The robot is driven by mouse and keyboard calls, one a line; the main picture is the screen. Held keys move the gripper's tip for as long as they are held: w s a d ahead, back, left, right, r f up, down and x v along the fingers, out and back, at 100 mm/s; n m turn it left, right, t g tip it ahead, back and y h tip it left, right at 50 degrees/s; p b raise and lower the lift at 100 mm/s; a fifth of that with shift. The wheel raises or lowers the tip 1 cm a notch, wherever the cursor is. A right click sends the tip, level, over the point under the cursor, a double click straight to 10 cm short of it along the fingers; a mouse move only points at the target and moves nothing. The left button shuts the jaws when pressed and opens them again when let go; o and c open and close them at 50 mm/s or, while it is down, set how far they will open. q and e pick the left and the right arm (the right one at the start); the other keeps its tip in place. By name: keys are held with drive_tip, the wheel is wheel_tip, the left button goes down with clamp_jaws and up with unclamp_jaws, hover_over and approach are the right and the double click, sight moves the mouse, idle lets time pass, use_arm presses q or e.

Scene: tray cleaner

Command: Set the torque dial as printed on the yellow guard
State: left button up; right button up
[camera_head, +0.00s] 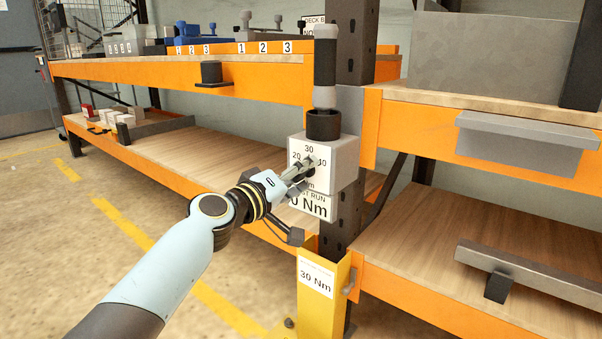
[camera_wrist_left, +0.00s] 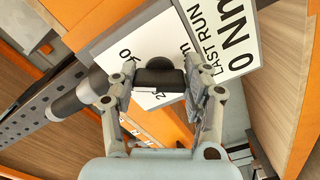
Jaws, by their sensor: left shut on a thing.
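The torque dial (camera_head: 311,169) is a dark knob on the front of a light grey box (camera_head: 346,165) on the rack post. The scale reads 20, 30 and 40 around it, with 30 at the top. My left gripper (camera_head: 307,168) is shut on the dial; the wrist view shows the dark knob (camera_wrist_left: 160,68) between the fingers. The gripper hides where the dial points. The yellow guard (camera_head: 341,290) stands below, and its white label (camera_head: 316,278) reads 30 Nm. My right gripper is not in view.
A LAST RUN label (camera_head: 316,207) under the dial ends in 0 Nm; its first digit is hidden. A dark grey tool (camera_head: 325,65) stands upright in a black holder (camera_head: 323,124) above the box. Orange-beamed shelves flank the post, with a grey bar (camera_head: 530,272) at right.

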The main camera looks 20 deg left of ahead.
use_arm(q)
drive_tip(key=n+p, duration=0.1)
drive_tip(key=n, duration=0.4)
drive_tip(key=shift+r, duration=0.1)
drive_tip(key=shift+n, duration=0.7)
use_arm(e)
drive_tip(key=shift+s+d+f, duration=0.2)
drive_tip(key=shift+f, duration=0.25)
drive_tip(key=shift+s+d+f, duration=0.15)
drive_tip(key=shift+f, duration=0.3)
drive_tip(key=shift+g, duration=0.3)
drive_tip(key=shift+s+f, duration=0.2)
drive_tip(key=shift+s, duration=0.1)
use_arm(q)
drive_tip(key=o, duration=1.2)
drive_tip(key=shift+c, duration=0.2)
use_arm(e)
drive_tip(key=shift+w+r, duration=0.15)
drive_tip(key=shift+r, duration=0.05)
